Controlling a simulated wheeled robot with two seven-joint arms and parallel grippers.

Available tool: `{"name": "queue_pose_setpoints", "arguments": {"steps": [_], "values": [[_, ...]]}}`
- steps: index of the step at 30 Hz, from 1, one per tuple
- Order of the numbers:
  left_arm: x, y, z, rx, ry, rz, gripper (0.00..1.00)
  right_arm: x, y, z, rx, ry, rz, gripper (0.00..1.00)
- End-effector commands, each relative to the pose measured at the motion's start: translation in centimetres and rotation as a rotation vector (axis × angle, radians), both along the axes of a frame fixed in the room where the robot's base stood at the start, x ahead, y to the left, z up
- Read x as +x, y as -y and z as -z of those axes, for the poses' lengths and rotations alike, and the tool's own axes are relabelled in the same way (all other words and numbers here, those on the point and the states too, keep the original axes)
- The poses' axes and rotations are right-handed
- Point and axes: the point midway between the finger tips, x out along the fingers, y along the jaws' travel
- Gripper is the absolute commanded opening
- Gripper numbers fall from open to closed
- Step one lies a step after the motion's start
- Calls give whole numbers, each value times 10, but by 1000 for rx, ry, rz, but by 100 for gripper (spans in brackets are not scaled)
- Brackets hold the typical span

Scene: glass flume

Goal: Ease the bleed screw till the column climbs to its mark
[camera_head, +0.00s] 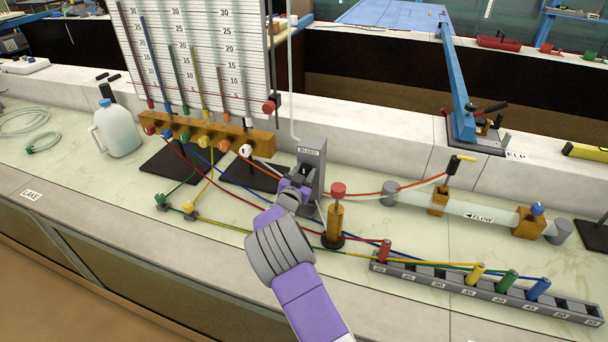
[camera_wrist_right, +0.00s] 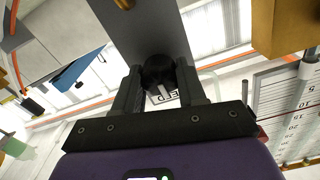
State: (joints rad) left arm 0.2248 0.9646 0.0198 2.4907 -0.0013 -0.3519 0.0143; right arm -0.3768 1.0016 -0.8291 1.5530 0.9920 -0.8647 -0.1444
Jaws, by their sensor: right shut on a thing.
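The grey bleed post (camera_head: 314,153), labelled BLEED, stands on the bench in front of the manometer board. My right gripper (camera_head: 301,182) is at its front face, in front of the screw. In the right wrist view my right gripper (camera_wrist_right: 158,78) is shut on the black bleed screw (camera_wrist_right: 158,69), a finger on each side of it. The manometer board (camera_head: 205,50) carries a numbered scale and several coloured columns, among them a red column (camera_head: 133,55). A clear tube (camera_head: 290,85) rises from the post. I cannot make out a level or mark in it. My left gripper is not in view.
An orange valve post (camera_head: 334,222) with a red knob stands close to the right of my wrist. Coloured hoses run across the bench under my arm to a grey numbered rack (camera_head: 455,285). A clear flow pipe (camera_head: 480,213) lies right; a jug (camera_head: 118,130) stands left.

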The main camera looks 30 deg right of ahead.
Motion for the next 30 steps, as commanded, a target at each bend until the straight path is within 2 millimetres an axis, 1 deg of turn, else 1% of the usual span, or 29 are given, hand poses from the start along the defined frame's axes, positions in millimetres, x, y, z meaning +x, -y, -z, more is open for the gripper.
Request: {"name": "queue_pose_setpoints", "arguments": {"steps": [1, 3, 6, 14, 17, 20, 27, 30], "values": [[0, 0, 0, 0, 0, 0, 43, 0, 0, 1, 2, -1, 1, 42], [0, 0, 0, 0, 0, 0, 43, 0, 0, 1, 2, -1, 1, 53], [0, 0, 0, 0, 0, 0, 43, 0, 0, 0, 1, -1, 0, 65], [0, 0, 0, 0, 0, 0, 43, 0, -1, 0, 0, -1, 0, 65], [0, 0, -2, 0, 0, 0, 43, -4, -5, 0, 1, -2, -1, 65], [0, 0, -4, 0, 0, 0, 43, -12, -15, -1, 1, -3, -2, 65], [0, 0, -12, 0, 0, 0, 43, -37, -45, -1, 2, -3, -3, 65], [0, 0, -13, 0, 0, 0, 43, -44, -53, -1, 2, -2, -2, 65]]}}
